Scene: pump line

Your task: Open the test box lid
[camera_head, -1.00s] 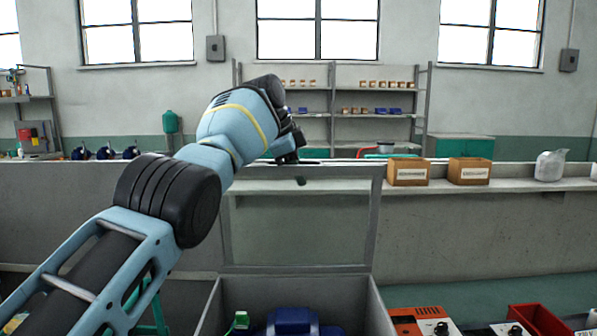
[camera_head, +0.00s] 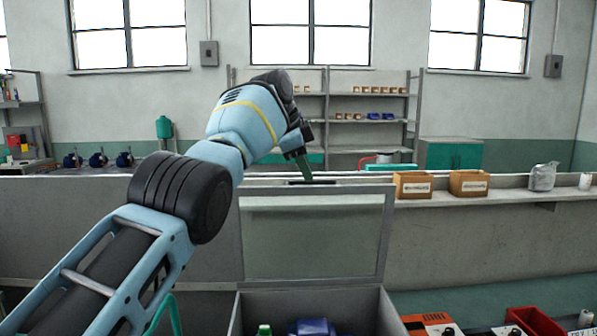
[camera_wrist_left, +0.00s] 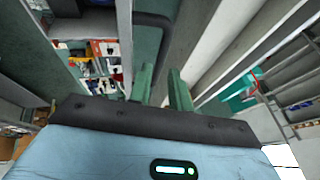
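The test box (camera_head: 255,300) is a grey open-topped box at the bottom centre of the head view. Its lid (camera_head: 262,192), a grey frame with a clear pane, stands about upright at the box's back edge. A dark handle-like strip (camera_head: 315,183) shows at the lid's top edge. My left gripper (camera_head: 303,165) is just above that edge, its green fingers pointing down; I cannot tell if they touch it. In the left wrist view, the fingers (camera_wrist_left: 163,88) are apart with nothing between them. My right gripper is not in view.
A blue item (camera_head: 312,327) and a green item (camera_head: 264,330) are inside the box. An orange device (camera_head: 427,320) and a red bin (camera_head: 535,321) are at the lower right.

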